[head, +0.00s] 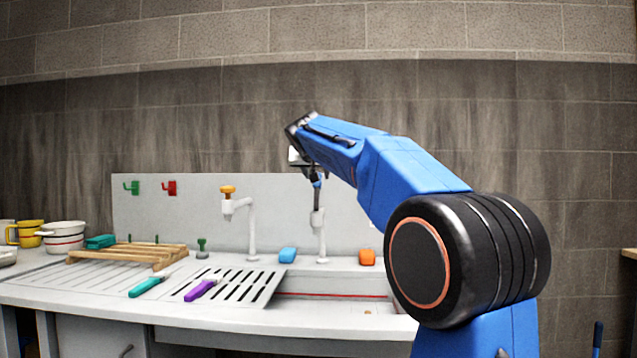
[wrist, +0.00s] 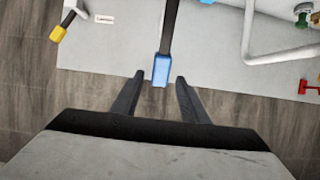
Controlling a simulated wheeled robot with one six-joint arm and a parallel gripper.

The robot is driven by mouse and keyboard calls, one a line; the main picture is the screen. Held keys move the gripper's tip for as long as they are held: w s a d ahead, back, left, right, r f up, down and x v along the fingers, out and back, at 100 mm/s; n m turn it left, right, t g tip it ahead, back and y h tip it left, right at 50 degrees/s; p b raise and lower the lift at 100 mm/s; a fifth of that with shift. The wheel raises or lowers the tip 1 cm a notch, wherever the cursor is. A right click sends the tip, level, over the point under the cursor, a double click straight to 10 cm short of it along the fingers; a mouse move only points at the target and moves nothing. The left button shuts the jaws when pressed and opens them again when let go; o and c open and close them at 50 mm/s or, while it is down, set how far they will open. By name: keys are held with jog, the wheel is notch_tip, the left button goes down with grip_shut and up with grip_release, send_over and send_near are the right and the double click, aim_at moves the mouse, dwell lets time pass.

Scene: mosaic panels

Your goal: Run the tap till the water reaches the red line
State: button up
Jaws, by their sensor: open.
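A tap lever with a dark bar and blue tip (wrist: 161,70) lies ahead of my gripper (wrist: 160,78) in the wrist view. The open fingers stand either side of the blue tip, with gaps showing. In the head view my gripper (head: 308,165) is above the right-hand white tap (head: 319,222), partly hidden by my wrist. The sink (head: 335,308) has a red line (head: 335,295) along its inner back wall. I see no running stream, and the water level cannot be made out. A second white tap (head: 251,225) with an orange knob (head: 228,190) stands to the left.
A blue sponge (head: 287,255) and an orange block (head: 367,257) lie on the back ledge. A slotted drainer (head: 235,285) holds a purple-handled tool (head: 200,289) left of the sink. In the wrist view a yellow knob (wrist: 58,33) and a white pipe (wrist: 248,35) flank the lever.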

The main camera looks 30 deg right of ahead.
jog(key=x, duration=0.7)
grip_shut()
